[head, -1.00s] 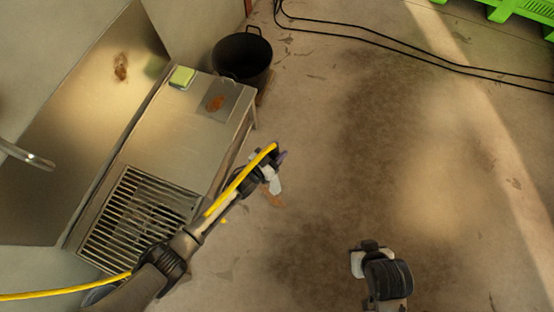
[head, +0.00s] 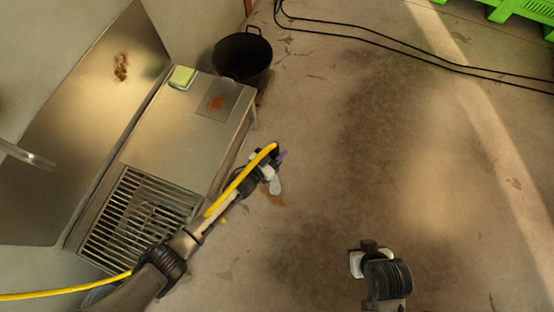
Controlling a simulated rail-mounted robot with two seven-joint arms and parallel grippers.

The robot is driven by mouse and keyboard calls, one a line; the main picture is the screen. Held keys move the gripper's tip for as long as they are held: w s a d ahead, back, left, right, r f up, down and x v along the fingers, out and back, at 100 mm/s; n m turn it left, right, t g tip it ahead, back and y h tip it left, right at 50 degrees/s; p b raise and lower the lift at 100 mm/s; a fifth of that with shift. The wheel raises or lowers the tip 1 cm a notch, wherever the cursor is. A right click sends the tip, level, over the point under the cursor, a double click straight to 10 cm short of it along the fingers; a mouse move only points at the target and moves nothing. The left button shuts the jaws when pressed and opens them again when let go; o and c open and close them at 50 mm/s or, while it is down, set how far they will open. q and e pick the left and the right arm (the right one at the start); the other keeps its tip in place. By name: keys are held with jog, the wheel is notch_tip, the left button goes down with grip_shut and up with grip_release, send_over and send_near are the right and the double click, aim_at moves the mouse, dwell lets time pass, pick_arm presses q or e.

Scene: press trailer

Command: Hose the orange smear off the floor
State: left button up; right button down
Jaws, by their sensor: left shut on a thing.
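My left gripper (head: 264,172) is shut on the yellow hose (head: 240,180) and holds it above the floor, just right of the steel bench. The hose runs along my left forearm, and its front end lies at the gripper. A small purple-grey part shows beside that end; I cannot tell what it is. The orange smear (head: 275,198) lies on the concrete floor just below the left gripper, which partly hides it. No water shows. My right gripper (head: 362,258) is at the lower middle, over bare floor, and its fingers are hard to make out.
The steel bench (head: 165,140) has a drain grate (head: 135,220), a green sponge (head: 181,77) and a plate with a brown stain (head: 217,103). A black bucket (head: 243,57) stands behind it. Black cables (head: 400,46) cross the floor at the back. A green crate (head: 515,10) is far right.

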pick_arm(q)
jog(key=w+a, duration=0.2)
jog(key=a, duration=0.4)
jog(key=shift+a, duration=0.25)
dwell(0.6)
dwell(0.6)
jog(key=shift+s, duration=0.1)
dwell(0.7)
jog(key=shift+d, duration=0.1)
